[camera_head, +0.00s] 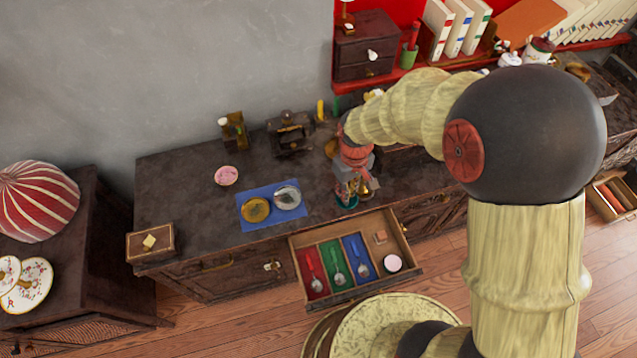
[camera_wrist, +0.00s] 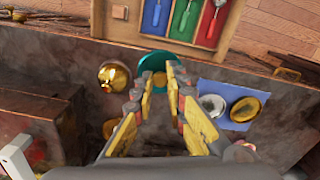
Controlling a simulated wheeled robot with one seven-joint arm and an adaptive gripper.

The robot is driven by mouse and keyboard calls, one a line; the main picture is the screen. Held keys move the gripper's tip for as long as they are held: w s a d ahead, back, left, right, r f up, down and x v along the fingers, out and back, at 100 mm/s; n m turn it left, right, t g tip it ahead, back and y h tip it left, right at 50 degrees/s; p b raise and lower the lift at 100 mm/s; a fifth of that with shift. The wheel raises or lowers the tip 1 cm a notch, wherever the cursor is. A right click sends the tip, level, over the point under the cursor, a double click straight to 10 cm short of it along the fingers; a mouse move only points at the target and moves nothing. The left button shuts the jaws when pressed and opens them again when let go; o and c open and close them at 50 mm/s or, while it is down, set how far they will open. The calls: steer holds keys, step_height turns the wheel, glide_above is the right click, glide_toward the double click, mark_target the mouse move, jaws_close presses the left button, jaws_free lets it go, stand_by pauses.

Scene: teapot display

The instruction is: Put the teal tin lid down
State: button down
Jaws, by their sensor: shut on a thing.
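The teal tin lid shows as a teal disc at my fingertips in the wrist view (camera_wrist: 153,59) and as a small teal rim below my gripper in the head view (camera_head: 346,203). My gripper (camera_head: 350,190) is over the front part of the dark counter, just behind the open drawer. In the wrist view my gripper (camera_wrist: 156,79) is shut on the lid, with a finger at each side of its near edge. The fingers hide part of the lid. I cannot tell whether its underside touches the counter.
A brass pot (camera_wrist: 113,76) stands close beside my fingers. A blue mat (camera_head: 248,221) holds a gold and a silver round piece. The open drawer (camera_head: 345,296) has red, green and blue compartments with spoons, and a pink-topped round tin (camera_head: 393,263). Bare counter (camera_head: 180,205) lies left.

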steer(key=w+a+f+b, duration=0.3)
steer(key=w+a+f, duration=0.2)
steer(key=w, duration=0.3)
steer(key=b, duration=0.2)
glide_above(323, 187)
steer(key=f, duration=0.4)
steer(key=shift+s+d+f, duration=0.1)
steer(key=shift+s+d, duration=0.1)
steer(key=shift+s, duration=0.1)
steer(key=shift+w+a+f+b, duration=0.15)
steer(key=shift+f+b, duration=0.3)
steer(key=shift+f, duration=0.55)
steer(key=shift+w+f+b, duration=0.15)
steer(key=shift+f+b, duration=0.3)
steer(key=shift+f, duration=0.5)
steer(key=shift+f, duration=0.15)
steer(key=c, duration=1.8)
jaws_free()
step_height(323, 187, up, 13)
steer(key=p, duration=0.4)
steer(key=shift+f, duration=0.2)
